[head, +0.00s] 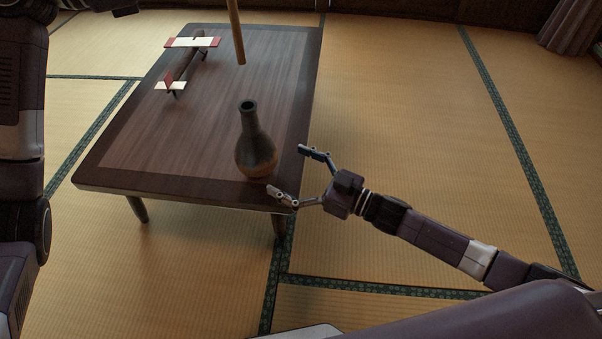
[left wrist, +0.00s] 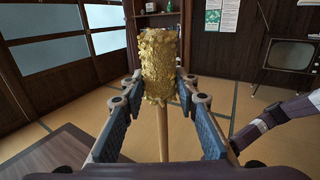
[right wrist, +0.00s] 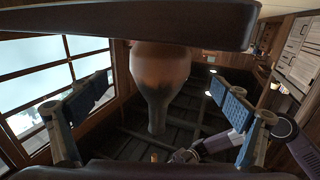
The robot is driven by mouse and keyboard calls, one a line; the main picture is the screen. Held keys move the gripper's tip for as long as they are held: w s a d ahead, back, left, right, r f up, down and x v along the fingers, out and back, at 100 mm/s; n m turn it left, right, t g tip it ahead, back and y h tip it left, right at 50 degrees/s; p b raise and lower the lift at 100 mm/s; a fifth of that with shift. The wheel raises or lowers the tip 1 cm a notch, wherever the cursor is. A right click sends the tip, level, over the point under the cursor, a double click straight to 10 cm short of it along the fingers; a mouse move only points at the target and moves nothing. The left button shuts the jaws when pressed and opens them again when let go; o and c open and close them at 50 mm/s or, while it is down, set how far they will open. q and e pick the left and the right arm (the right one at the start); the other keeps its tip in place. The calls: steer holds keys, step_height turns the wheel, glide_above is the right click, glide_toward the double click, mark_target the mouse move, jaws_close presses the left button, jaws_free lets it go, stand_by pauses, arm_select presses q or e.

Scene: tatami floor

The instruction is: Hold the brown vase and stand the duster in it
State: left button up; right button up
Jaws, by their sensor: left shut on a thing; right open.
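The brown vase (head: 256,152) stands upright near the table's front right corner, with a dark narrow neck and a lighter brown base. My right gripper (head: 309,172) is open just right of the vase, beyond the table edge. In the right wrist view, the picture is upside down and the vase (right wrist: 160,72) shows between and beyond the open fingers (right wrist: 162,112), not clasped. My left gripper (left wrist: 161,95) is shut on the duster, whose golden fluffy head (left wrist: 158,62) points up. The duster's wooden handle (head: 236,32) hangs down above and behind the vase, its lower end clear of the mouth.
The dark wooden table (head: 150,150) also holds a red and white toy plane (head: 190,60) at the back left. The tatami floor (head: 410,110) right of the table is free. A television (left wrist: 288,57) stands at the far wall.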

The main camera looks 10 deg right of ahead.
mark_target(261, 157)
steer(key=x, duration=0.7)
steer(key=shift+w+a, duration=0.2)
steer(key=shift+a, duration=0.1)
